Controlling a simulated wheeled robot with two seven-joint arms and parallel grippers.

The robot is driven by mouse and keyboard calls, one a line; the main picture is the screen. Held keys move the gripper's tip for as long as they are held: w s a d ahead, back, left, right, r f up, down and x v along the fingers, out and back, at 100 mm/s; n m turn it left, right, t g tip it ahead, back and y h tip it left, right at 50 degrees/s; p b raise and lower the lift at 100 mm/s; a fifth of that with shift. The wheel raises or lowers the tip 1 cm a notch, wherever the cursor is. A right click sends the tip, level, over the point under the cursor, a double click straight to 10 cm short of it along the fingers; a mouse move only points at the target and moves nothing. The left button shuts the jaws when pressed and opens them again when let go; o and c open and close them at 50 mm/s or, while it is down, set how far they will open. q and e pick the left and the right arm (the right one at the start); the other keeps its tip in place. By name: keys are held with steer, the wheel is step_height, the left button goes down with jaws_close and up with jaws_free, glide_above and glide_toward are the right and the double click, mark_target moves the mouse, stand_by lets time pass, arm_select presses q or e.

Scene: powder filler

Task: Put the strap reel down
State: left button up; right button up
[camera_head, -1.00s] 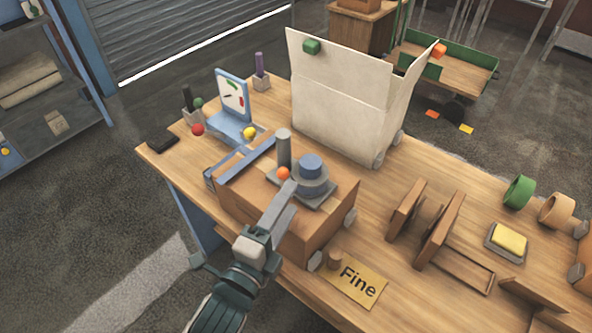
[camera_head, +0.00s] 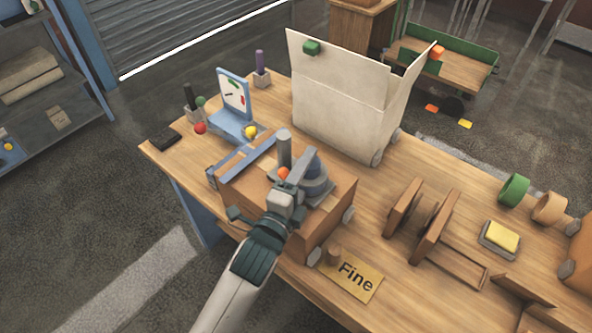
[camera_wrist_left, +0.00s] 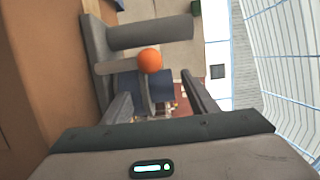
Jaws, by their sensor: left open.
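A round blue and grey piece (camera_head: 318,178), which may be the strap reel, sits on a grey base on top of a brown box (camera_head: 330,217). It is partly hidden behind my left gripper (camera_head: 301,160). A grey upright post (camera_head: 283,150) and an orange ball (camera_head: 283,173) are beside it. In the left wrist view, my left gripper (camera_wrist_left: 155,95) is open, its two fingers apart, with the blue part (camera_wrist_left: 153,85) and the orange ball (camera_wrist_left: 150,60) showing beyond and between them. Contact cannot be told. My right gripper is not in view.
A tall open white carton (camera_head: 340,100) stands behind the box. A yellow "Fine" card (camera_head: 352,276) lies in front. To the right are wooden stands (camera_head: 433,228), a green ring (camera_head: 513,190), a tan ring (camera_head: 549,208) and a yellow block (camera_head: 502,236). Some table between them is bare.

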arm_select(q)
steer(key=shift+w+r+p, duration=0.1)
steer(key=shift+w+p, duration=0.3)
steer(key=shift+w, duration=0.15)
steer(key=x, duration=0.1)
steer(key=p+x, duration=0.1)
steer(key=x, duration=0.1)
steer(key=shift+a, duration=0.25)
steer(key=shift+w+d+p, duration=0.25)
steer(key=shift+w+p, duration=0.15)
steer(key=shift+w, duration=0.25)
jaws_close()
